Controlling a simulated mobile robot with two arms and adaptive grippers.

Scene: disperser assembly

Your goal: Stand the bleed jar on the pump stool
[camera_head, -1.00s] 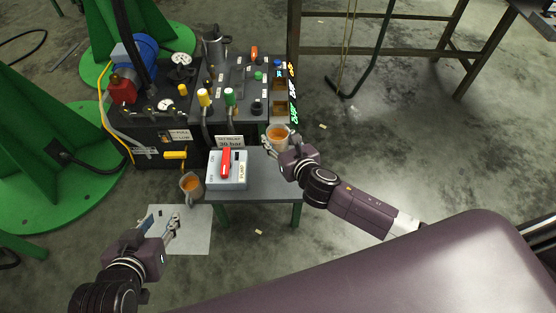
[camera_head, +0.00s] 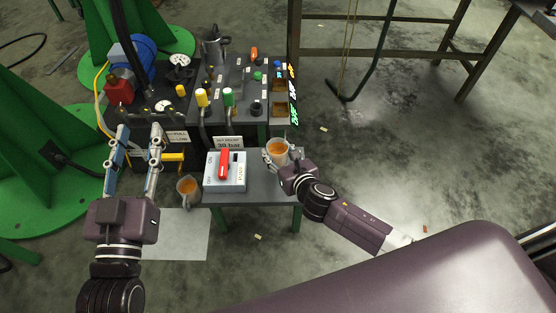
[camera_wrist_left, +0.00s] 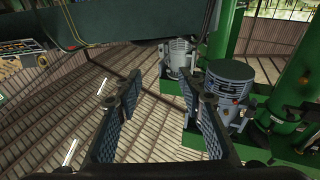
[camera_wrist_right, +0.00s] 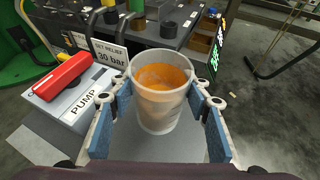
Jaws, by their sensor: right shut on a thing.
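A clear jar with orange liquid (camera_head: 278,151) is in my right gripper (camera_head: 271,147), at the back right of the grey-topped pump stool (camera_head: 262,189). In the right wrist view the jar (camera_wrist_right: 160,95) is upright between the blue finger pads, with the stool top below it. I cannot tell whether its base touches the stool. A second jar with orange liquid (camera_head: 188,188) is just left of the stool. My left gripper (camera_head: 140,132) is open and empty, raised left of the stool; its fingers also show apart in the left wrist view (camera_wrist_left: 160,95).
A grey pump box with a red lever (camera_head: 224,170) takes up the stool's left part. Behind stands a dark console (camera_head: 238,80) with knobs and a "30 bar" sign (camera_head: 229,143). A white sheet (camera_head: 180,240) lies on the floor. The stool's front right is clear.

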